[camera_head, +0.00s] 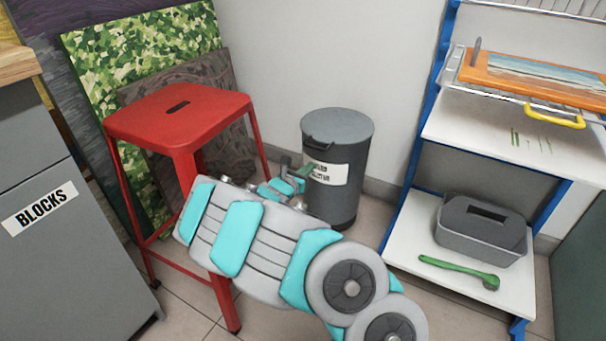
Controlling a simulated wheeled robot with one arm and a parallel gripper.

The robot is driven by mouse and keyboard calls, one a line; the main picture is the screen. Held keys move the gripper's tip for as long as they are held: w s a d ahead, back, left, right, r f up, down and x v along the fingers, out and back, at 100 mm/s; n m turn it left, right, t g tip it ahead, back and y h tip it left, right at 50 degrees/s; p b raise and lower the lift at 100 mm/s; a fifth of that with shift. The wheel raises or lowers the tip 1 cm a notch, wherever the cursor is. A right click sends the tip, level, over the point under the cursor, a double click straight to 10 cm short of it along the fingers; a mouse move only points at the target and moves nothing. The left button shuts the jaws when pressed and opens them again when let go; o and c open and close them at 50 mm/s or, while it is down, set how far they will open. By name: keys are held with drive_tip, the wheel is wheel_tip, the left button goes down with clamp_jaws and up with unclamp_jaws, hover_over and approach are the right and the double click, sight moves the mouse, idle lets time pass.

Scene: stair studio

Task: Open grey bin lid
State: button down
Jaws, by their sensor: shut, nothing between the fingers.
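The grey bin (341,178) stands on the floor against the back wall, a dark cylinder with a white label on its front. Its round grey lid (338,127) lies flat on top, closed, with a small handle tab at the front left rim. My gripper (308,170) is just in front of the bin, below the lid's rim and beside the label's left edge. It is shut and empty. My arm hides the lower left part of the bin. Whether the fingertips touch the bin I cannot tell.
A red stool (180,112) stands close to the left of my arm. A blue-framed shelf (430,235) stands right, holding a grey caddy (480,243) and a green brush (455,270). A grey cabinet (40,170) labelled BLOCKS is far left. Painted panels (135,50) lean behind the stool.

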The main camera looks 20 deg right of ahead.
drive_tip(key=shift+w+d+r, duration=0.15)
drive_tip(key=shift+d+r, duration=0.05)
drive_tip(key=shift+r, duration=0.45)
drive_tip(key=shift+w+d+r, duration=0.15)
drive_tip(key=shift+r, duration=0.45)
drive_tip(key=shift+w+d+r, duration=0.15)
drive_tip(key=shift+d+r, duration=0.05)
drive_tip(key=shift+r, duration=0.45)
